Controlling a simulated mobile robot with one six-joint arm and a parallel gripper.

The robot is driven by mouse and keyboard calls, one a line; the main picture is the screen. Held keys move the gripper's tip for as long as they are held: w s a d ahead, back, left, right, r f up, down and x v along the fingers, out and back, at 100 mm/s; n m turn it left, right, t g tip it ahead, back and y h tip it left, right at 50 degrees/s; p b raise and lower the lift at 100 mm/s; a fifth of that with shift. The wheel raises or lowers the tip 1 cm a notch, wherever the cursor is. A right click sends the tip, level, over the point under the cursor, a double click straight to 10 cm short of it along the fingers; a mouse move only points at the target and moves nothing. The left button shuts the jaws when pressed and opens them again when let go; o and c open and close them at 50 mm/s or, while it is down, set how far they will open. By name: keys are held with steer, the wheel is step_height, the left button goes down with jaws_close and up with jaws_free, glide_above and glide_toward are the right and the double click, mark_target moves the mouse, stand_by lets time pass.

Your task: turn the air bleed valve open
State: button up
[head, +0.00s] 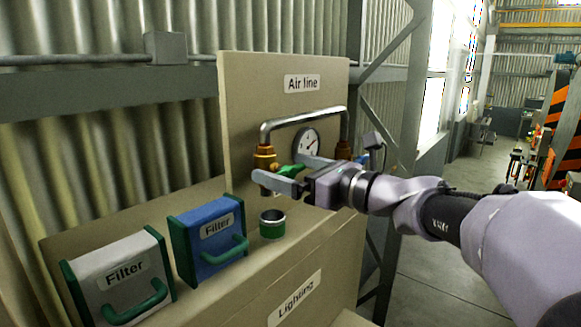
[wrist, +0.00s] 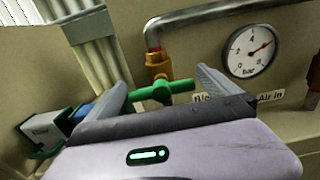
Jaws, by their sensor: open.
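The air bleed valve has a green handle (wrist: 162,91) on a brass fitting (wrist: 157,65) below the left end of a grey pipe. The handle lies roughly crosswise in the wrist view and is partly hidden by my gripper in the head view (head: 290,171). My gripper (wrist: 163,84) is open, with one finger on each side of the green handle. The handle appears between the fingers, and no firm hold shows. In the head view my gripper (head: 279,169) reaches in from the right in front of the Air line panel (head: 285,68).
A pressure gauge (wrist: 250,50) sits right of the valve, under the pipe (head: 300,118). A green-rimmed cup (head: 272,226) stands on the ledge below. A blue filter box (head: 207,240) and a grey one (head: 120,278) stand to the left.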

steer(key=shift+d, duration=0.1)
steer(key=c, duration=1.3)
steer(key=shift+b, duration=0.45)
steer(key=n+b, duration=0.1)
steer(key=b, duration=0.1)
steer(key=n+b, duration=0.2)
steer(key=shift+s+f, duration=0.1)
steer(key=shift+f, duration=0.2)
steer(key=n+b, duration=0.5)
steer(key=b, duration=0.2)
steer(key=shift+s+n, duration=0.1)
steer(key=shift+n, duration=0.2)
steer(key=n+b, duration=0.4)
steer(key=shift+a+f+b, duration=0.1)
steer(key=shift+a+b, duration=0.1)
steer(key=shift+b, duration=0.15)
steer(key=shift+n+b, duration=1.95)
steer(key=shift+n, duration=0.75)
